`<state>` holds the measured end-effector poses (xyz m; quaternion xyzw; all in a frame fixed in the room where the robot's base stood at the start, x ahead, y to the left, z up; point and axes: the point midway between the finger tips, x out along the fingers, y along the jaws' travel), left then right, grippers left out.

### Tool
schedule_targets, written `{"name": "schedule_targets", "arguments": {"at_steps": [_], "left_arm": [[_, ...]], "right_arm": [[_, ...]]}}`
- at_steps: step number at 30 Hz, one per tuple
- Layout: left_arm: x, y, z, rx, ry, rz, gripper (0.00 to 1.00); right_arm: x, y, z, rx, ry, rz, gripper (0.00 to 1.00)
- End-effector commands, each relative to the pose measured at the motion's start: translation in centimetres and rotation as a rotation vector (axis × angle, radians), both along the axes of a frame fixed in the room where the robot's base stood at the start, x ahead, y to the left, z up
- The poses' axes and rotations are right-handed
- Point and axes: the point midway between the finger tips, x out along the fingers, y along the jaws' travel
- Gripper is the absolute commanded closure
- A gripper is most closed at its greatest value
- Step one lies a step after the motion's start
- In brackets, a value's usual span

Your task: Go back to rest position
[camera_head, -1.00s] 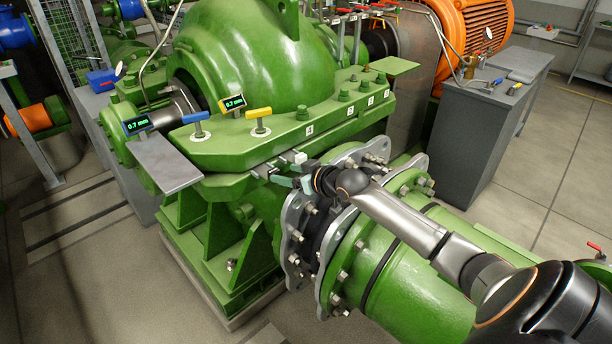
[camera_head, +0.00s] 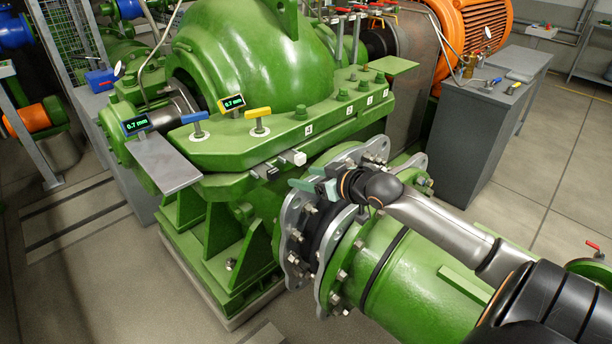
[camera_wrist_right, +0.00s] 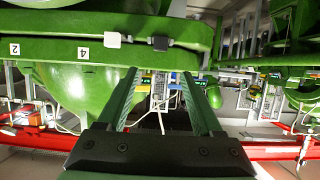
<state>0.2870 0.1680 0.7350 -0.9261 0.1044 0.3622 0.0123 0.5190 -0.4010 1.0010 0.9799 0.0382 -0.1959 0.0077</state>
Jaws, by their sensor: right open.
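My right gripper (camera_head: 306,186) is open and empty, just off the front edge of the green split casing (camera_head: 262,50) and above the bolted pipe flange (camera_head: 296,240). In the right wrist view its two green fingers (camera_wrist_right: 160,78) stand apart with nothing between them. A white block (camera_head: 298,158) and a dark block (camera_head: 268,171) sit at the casing's flange edge, apart from the fingers. The same white block (camera_wrist_right: 113,40) and dark block (camera_wrist_right: 160,43) show beyond the fingers in the wrist view. My left gripper is not in view.
A blue-handled tool (camera_head: 195,118) and a yellow-handled tool (camera_head: 258,113) stand on the casing flange near two displays reading 0.7 mm. A green pipe (camera_head: 425,285) lies under my right arm. A grey cabinet (camera_head: 478,135) stands at the right, with clear floor beyond it.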

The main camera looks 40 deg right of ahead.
Motion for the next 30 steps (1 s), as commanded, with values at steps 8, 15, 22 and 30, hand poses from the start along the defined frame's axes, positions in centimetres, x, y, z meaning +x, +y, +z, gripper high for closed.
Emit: {"name": "schedule_targets", "arguments": {"at_steps": [8, 15, 22, 30], "left_arm": [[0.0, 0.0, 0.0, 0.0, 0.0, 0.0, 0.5], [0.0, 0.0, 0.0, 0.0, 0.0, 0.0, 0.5], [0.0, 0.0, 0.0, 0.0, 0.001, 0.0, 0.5], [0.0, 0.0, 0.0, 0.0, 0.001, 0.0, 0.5]], "right_arm": [[0.0, 0.0, -0.1, 0.0, 0.001, 0.0, 0.32], [-2.9, 3.0, -7.4, 0.007, 0.081, 0.016, 0.32], [-11.8, 11.5, -19.7, 0.007, 0.228, 0.067, 0.32], [-21.4, 21.2, -26.0, 0.008, 0.335, 0.12, 0.32]]}}
